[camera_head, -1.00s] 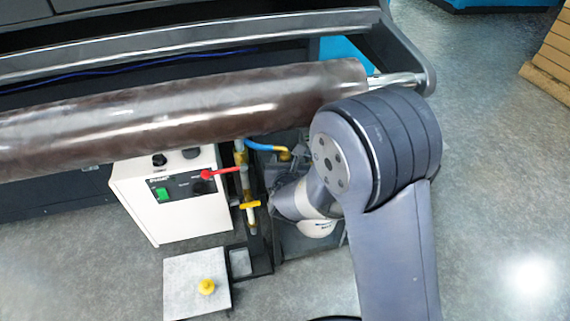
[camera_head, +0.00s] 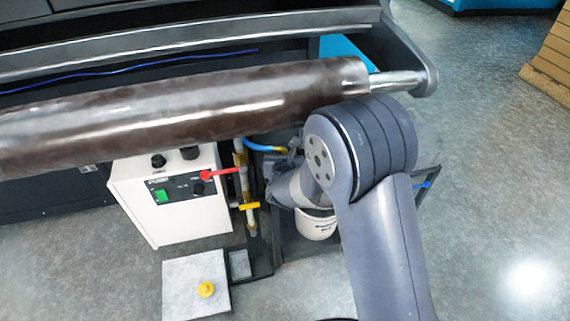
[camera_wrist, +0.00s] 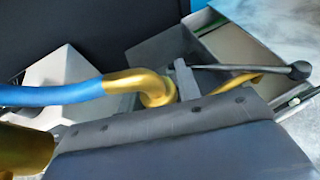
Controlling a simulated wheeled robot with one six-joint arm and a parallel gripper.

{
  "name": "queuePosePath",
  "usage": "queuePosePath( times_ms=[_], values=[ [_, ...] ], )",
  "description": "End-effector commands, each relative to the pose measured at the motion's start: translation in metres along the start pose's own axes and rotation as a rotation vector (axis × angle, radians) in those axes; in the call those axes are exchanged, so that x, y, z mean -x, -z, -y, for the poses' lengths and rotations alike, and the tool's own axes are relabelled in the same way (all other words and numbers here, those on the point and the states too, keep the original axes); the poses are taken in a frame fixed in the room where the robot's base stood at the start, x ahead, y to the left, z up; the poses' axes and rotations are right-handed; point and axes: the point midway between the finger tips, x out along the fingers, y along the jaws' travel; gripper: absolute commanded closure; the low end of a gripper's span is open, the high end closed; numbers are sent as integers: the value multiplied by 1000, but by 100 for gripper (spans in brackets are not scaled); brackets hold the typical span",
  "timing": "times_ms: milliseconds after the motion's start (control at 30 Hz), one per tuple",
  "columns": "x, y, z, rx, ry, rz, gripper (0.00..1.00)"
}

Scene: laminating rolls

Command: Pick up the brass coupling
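A small yellow, brass-coloured fitting (camera_head: 205,289) stands on a pale square pad (camera_head: 184,302) at the lower left of the head view; I cannot be sure it is the coupling. In the wrist view a brass elbow (camera_wrist: 150,84) sits on the end of a blue hose (camera_wrist: 50,95). Another brass-coloured part (camera_wrist: 25,150) is cut off at the lower left. My arm reaches down beside the machine in the head view and hides its own gripper end. A dark grey body fills the bottom of the wrist view; no clear fingertips or grip show.
A long brown roll (camera_head: 180,110) spans the machine above the work area.

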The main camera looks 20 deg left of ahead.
Motion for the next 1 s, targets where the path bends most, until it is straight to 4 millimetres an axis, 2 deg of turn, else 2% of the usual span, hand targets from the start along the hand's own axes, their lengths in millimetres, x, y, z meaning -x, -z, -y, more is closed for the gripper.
queuePosePath(
  times_ms=[33, 367, 667, 767, 967, 1000],
  values=[
    [0, 0, 0, 0, 0, 0, 72],
    [0, 0, 0, 0, 0, 0, 99],
    [1, -3, 0, -1, 0, 2, 99],
    [4, -10, 0, -1, -1, 3, 99],
    [15, -37, 0, -2, -1, 5, 99],
    [19, -35, 0, -1, -1, 1, 99]
  ],
)
